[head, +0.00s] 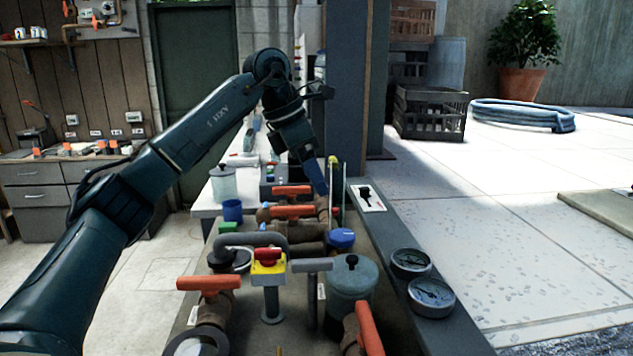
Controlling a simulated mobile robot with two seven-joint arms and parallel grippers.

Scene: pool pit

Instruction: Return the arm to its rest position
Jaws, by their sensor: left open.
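My left arm (190,140) reaches in from the lower left, rises to a bent elbow or wrist joint near the top middle, then angles down to the right. My left gripper (316,182) points down above the far part of the pipe bench, next to the grey post. It is open, and I see nothing held in it. A dark blue part shows at its tip, near an orange-handled valve (292,191). I cannot tell whether the gripper touches anything there. My right gripper is not in view.
The bench (258,335) carries pipes, orange valve handles, a red-and-yellow emergency button (268,260), a lidded grey pot (352,276) and two gauges (431,297). A grey post (348,80) stands close right of the gripper. Crates (430,112) and open paving lie to the right.

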